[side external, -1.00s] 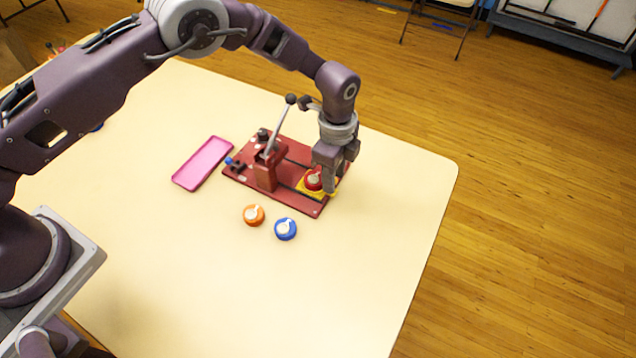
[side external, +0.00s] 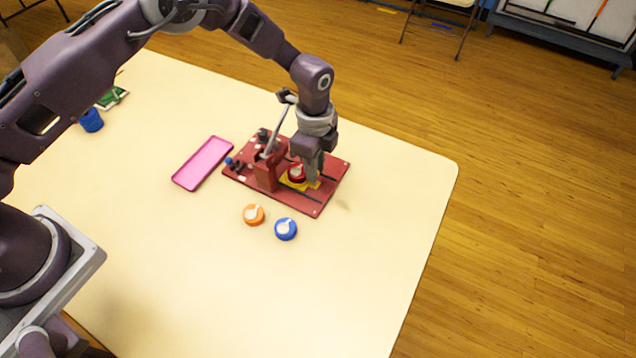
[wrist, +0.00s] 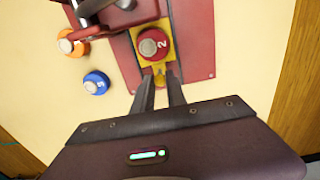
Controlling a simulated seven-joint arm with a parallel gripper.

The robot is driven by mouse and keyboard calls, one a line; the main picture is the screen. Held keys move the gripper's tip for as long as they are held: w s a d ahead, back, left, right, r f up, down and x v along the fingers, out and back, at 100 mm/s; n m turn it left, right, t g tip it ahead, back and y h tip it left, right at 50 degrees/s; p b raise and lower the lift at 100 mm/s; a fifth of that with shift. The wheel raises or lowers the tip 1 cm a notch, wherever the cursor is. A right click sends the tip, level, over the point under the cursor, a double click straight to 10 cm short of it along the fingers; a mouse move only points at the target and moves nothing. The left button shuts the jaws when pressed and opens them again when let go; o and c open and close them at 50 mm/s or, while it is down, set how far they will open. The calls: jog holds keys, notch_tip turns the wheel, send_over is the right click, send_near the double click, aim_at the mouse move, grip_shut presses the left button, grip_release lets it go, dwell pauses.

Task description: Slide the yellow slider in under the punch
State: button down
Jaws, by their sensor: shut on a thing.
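The yellow slider (wrist: 139,49) lies on the red base of the punch press (side external: 315,199) and carries a red round piece marked 2 (wrist: 152,43). My gripper (wrist: 160,78) is shut on the near end of the slider, at a small yellow tab. In the side external view the slider (side external: 312,184) sits just right of the red punch post (side external: 267,174), close to it. The punch lever (side external: 279,122) stands raised and tilted. In the wrist view the punch head (wrist: 105,12) is at the top, partly cut off. My fingers hide part of the slider in the side external view.
An orange round piece (side external: 253,215) and a blue round piece (side external: 285,229) lie on the table in front of the press. A pink tray (side external: 203,163) lies left of it. A blue cup (side external: 91,121) stands at far left. The table front is clear.

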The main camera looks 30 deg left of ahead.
jog(key=shift+a, duration=2.6)
jog(key=c, duration=1.4)
grip_release()
jog(key=shift+c, duration=0.2)
notch_tip(320, 180, up, 8)
jog(key=shift+f, duration=0.2)
